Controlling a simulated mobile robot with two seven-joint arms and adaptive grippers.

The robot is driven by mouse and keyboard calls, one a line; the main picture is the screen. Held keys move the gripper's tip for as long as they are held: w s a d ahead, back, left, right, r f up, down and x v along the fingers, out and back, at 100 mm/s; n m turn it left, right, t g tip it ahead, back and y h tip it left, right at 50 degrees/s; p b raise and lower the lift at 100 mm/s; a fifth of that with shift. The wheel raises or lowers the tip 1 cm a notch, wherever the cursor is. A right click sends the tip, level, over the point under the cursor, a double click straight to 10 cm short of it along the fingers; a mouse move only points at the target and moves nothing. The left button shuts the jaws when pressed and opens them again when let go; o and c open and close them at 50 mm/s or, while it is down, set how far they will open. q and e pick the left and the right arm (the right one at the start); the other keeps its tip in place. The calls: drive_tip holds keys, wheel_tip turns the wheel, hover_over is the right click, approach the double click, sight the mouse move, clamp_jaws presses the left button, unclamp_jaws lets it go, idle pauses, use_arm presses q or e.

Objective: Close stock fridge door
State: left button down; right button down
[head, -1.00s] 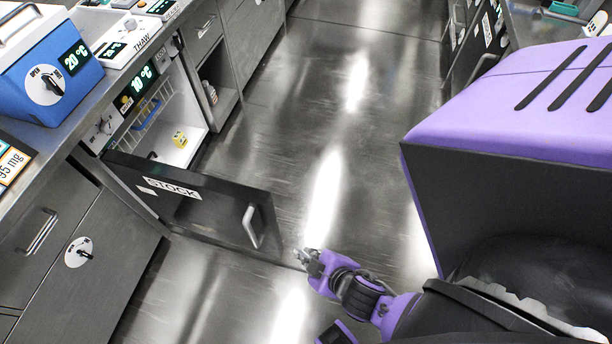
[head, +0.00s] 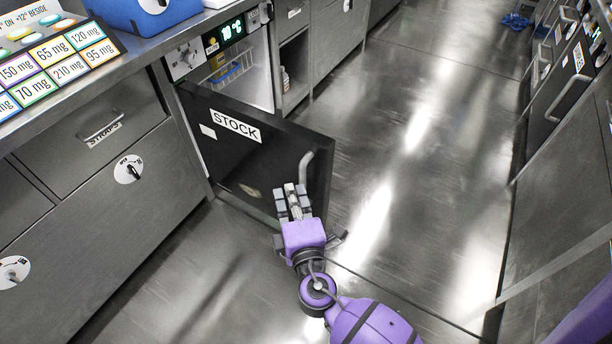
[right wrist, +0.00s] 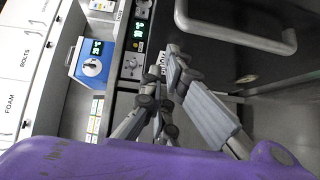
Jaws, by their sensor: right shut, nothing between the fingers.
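The stock fridge door (head: 255,170) is black with a white STOCK label and stands swung open into the aisle. Its pale handle (head: 307,176) is near its free edge, and it also shows at the top of the right wrist view (right wrist: 240,36). My right gripper (head: 291,194) is shut and empty, in front of the door's outer face just left of the handle. In the right wrist view, its fingers (right wrist: 176,66) are close together; contact with the door is unclear. My left gripper is out of view.
A counter with coloured mg cards (head: 62,62) and a blue box (head: 160,14) runs along the left above grey drawers (head: 90,120). Cabinets with handles (head: 572,95) line the right.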

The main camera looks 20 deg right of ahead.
drive_tip(key=w+d, duration=0.4)
drive_tip(key=w, duration=0.8)
drive_tip(key=shift+w+r, duration=0.25)
drive_tip(key=shift+w, duration=0.1)
